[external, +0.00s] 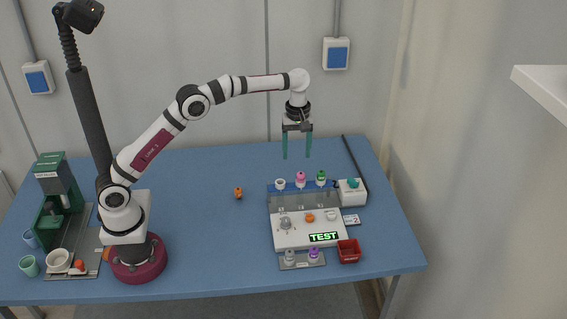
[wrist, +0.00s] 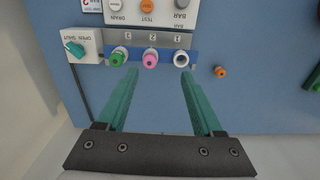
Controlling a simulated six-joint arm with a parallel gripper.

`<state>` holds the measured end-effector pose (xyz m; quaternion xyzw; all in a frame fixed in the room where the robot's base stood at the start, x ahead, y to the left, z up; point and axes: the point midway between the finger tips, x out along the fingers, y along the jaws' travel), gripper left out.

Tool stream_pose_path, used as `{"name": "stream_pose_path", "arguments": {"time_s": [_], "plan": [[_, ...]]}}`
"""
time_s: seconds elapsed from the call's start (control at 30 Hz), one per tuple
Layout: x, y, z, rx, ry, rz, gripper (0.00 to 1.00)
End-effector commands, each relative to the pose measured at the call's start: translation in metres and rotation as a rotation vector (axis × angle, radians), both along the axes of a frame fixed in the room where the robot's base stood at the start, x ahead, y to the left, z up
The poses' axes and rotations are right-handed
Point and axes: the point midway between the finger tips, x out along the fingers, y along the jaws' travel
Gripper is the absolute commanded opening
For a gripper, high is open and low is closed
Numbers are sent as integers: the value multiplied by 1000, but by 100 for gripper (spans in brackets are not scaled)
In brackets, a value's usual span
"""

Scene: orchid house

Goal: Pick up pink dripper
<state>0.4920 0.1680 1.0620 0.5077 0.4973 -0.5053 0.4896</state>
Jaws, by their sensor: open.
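The pink dripper (external: 301,176) sits in the middle of a row of three at the back of the test station (external: 309,236), between a white dripper (external: 280,184) and a green dripper (external: 321,177). In the wrist view the pink dripper (wrist: 151,60) lies between the green dripper (wrist: 118,57) and the white dripper (wrist: 181,60). My gripper (external: 297,157) is open and empty, with teal fingers pointing down, above the row. In the wrist view its fingertips (wrist: 159,71) frame the pink dripper, one on each side in the picture; it is not touching the dripper.
A white box with a teal knob (external: 352,190) stands right of the row. An orange dripper (external: 238,193) lies alone on the blue table (external: 200,240). A red bin (external: 348,251) and a small rack with a purple dripper (external: 313,253) are in front. The table left of the station is mostly clear.

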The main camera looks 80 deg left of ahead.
Motion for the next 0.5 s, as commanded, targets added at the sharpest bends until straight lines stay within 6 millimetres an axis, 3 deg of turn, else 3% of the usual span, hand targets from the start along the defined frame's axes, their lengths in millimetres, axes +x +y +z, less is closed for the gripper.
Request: {"name": "stream_pose_path", "arguments": {"time_s": [0.03, 0.13, 0.3, 0.5], "plan": [[8, 10, -12, -6, -2, 80, 68], [16, 19, -25, -10, -9, 174, 68], [17, 19, -45, -11, -9, 187, 68], [17, 19, -88, -11, -11, 184, 68]]}}
